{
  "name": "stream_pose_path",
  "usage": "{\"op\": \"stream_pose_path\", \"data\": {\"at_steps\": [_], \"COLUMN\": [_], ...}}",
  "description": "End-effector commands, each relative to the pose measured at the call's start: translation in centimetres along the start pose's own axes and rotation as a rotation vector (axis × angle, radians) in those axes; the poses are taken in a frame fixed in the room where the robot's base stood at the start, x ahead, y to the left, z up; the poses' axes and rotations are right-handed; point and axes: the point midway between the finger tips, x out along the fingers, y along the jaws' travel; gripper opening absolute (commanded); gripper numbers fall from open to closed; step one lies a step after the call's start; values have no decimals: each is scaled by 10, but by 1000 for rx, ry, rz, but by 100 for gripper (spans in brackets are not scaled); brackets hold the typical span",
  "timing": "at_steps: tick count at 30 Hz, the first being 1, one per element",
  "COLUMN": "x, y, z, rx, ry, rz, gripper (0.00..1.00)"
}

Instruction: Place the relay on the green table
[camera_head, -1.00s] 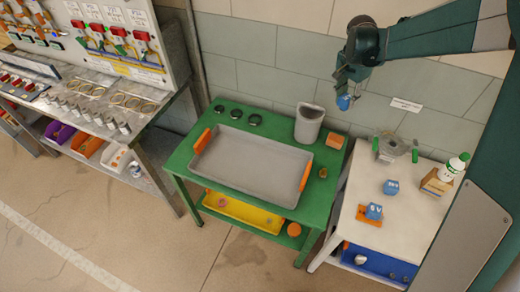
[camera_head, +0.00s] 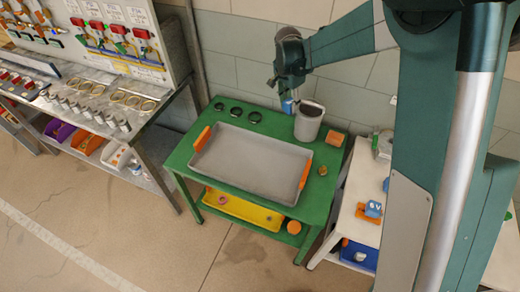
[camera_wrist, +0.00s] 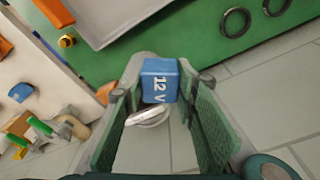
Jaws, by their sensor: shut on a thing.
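The blue relay (camera_wrist: 160,82), marked "12 V", is held between the fingertips of my gripper (camera_wrist: 158,88) in the wrist view. In the head view my gripper (camera_head: 287,98) hangs at the back of the green table (camera_head: 185,147), with the relay (camera_head: 287,107) at its tip. The relay appears just left of the grey cup (camera_head: 308,124), above the table's back edge. I cannot tell its exact height.
A grey tray (camera_head: 250,160) with orange handles fills most of the green tabletop. Several dark rings (camera_head: 236,112) lie along its back left. An orange block (camera_head: 335,138) sits right of the cup.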

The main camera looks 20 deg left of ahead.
Motion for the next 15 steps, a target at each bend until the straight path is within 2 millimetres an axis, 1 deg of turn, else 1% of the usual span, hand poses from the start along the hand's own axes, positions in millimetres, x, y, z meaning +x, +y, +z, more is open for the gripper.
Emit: {"op": "stream_pose_path", "data": {"at_steps": [1, 6, 15], "x": [8, 26, 54], "y": [-6, -24, -49], "z": [3, 9, 9], "rx": [-36, -182, -440], "ry": [0, 0, 0], "rz": [-5, -27, -66], "gripper": [16, 16, 16]}}
